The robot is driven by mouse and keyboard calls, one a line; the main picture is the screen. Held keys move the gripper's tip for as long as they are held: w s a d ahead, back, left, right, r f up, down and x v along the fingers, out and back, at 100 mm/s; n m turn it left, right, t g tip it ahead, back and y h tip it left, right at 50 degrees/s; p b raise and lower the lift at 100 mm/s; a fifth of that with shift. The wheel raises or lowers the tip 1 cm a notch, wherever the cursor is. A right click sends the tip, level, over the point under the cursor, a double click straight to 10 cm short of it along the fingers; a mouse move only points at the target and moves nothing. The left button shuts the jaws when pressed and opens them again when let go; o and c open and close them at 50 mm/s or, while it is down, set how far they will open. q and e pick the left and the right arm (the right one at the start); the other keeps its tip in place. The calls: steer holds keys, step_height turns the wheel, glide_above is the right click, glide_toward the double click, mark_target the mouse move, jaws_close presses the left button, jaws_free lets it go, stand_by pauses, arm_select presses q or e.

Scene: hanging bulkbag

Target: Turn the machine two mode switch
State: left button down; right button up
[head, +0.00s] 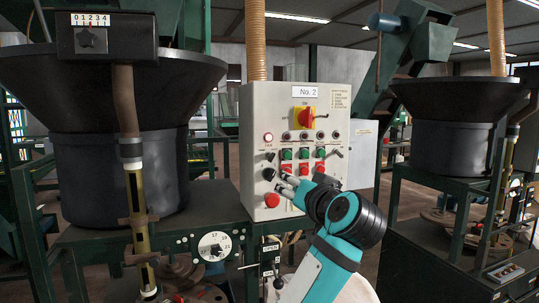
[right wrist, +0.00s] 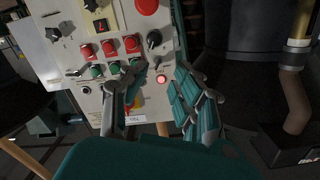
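The machine two panel is a pale grey control box (head: 255,122) marked "No. 2", in the middle of the head view. On its left side are a black selector knob (head: 268,174) and a smaller black switch (head: 270,156) above it. I cannot read which is labelled mode. In the right wrist view the panel appears upside down, with the black knob (right wrist: 154,38) near a lit red lamp (right wrist: 161,79). My right gripper (head: 284,183) is in front of the panel's lower half, just right of the knob. Its fingers (right wrist: 160,73) are spread and empty. My left gripper is out of view.
A red mushroom button (head: 272,200) sits below the knob. Green buttons (head: 287,154) and red ones are close beside the fingers. A red-and-yellow rotary switch (head: 304,117) is higher up. Large dark hoppers (head: 110,140) stand left and right.

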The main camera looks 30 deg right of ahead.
step_height(320, 180, up, 3)
steer(key=s, duration=0.3)
steer(key=p, duration=0.5)
glide_toward(274, 156)
steer(key=shift+m+t+h, duration=0.3)
steer(key=shift+m, duration=0.1)
steer(key=x, duration=0.8)
steer(key=shift+w+a+f, duration=0.15)
steer(key=shift+f, duration=0.2)
steer(key=shift+w+f+p, duration=0.1)
steer(key=shift+w+p, duration=0.2)
steer(key=shift+w, duration=0.35)
steer(key=shift+c, duration=0.3)
jaws_close()
